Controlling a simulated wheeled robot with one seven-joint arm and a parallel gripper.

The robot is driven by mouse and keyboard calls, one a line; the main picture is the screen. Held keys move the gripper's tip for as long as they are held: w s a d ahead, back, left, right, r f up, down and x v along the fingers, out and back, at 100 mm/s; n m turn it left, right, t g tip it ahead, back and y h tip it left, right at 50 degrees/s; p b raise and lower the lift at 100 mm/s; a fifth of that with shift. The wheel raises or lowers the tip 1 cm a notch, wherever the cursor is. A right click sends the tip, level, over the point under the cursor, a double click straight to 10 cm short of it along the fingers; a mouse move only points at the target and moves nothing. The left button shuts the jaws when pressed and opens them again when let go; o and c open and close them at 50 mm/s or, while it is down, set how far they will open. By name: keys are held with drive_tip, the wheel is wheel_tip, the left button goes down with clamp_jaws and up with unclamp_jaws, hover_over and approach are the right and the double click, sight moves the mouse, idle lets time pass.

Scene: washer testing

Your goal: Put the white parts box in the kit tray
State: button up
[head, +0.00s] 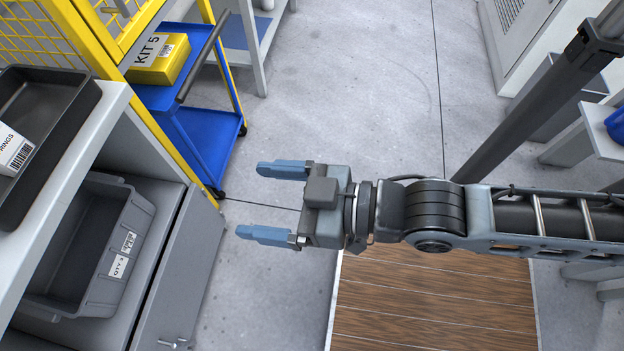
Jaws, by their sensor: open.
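A white box (14,151) with a barcode and lettering ending in "RINGS" is at the left edge, partly cut off by the frame. It appears to sit in a black tray (77,100) on a light grey bench top. A yellow container (172,67) marked "KIT 5" rests on the blue cart at upper left; I cannot tell whether it or the black tray is the kit tray. My gripper (251,201) is open and empty, with blue fingers pointing left. It is over the floor, right of the bench and apart from the box.
A grey bin (121,252) labelled "QTY 3" sits under the bench top beside a grey cabinet door (178,275). The blue cart (211,140) stands behind a yellow frame (165,135). A wooden floor panel (430,300) lies below my arm. Open floor spreads at centre.

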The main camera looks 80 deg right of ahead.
drive_tip(key=s+d+r+g, duration=0.1)
drive_tip(key=s+d+r, duration=0.1)
drive_tip(key=s, duration=0.7)
drive_tip(key=shift+s+r+n, duration=0.15)
drive_tip(key=shift+r+n, duration=0.05)
drive_tip(key=shift+n, duration=0.1)
idle(1.9)
